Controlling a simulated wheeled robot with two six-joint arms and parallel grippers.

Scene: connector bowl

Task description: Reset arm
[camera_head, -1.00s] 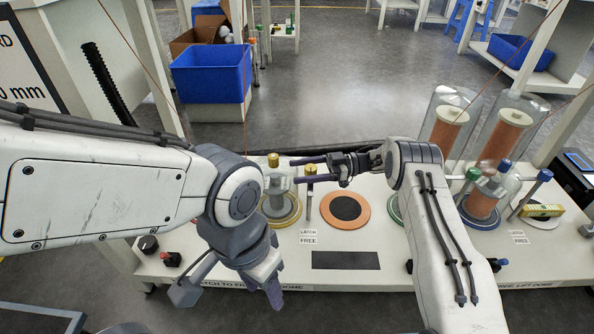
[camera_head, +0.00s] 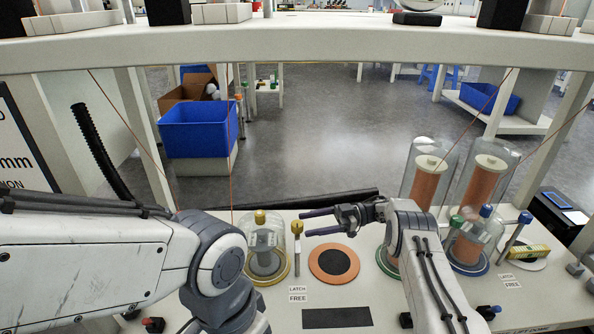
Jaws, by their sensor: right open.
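My right gripper (camera_head: 304,224) points left above the white bench. Its two dark fingers are apart with nothing between them. It is between a clear dome (camera_head: 265,240) with a yellow knob and the right-hand domes, above and behind an orange disc (camera_head: 316,267) with a black centre. My left arm (camera_head: 90,262) enters from the left. Its wrist bends down in front of the bench, and its fingertips are cut off by the bottom edge.
Tall clear domes over copper-coloured coils (camera_head: 484,184) stand at the right, with a lower blue-knobbed dome (camera_head: 474,243) in front. A yellow-topped post (camera_head: 297,250) stands beside the left dome. A dark rectangle (camera_head: 337,317) marks the bare front. A white overhead beam (camera_head: 300,50) crosses the top.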

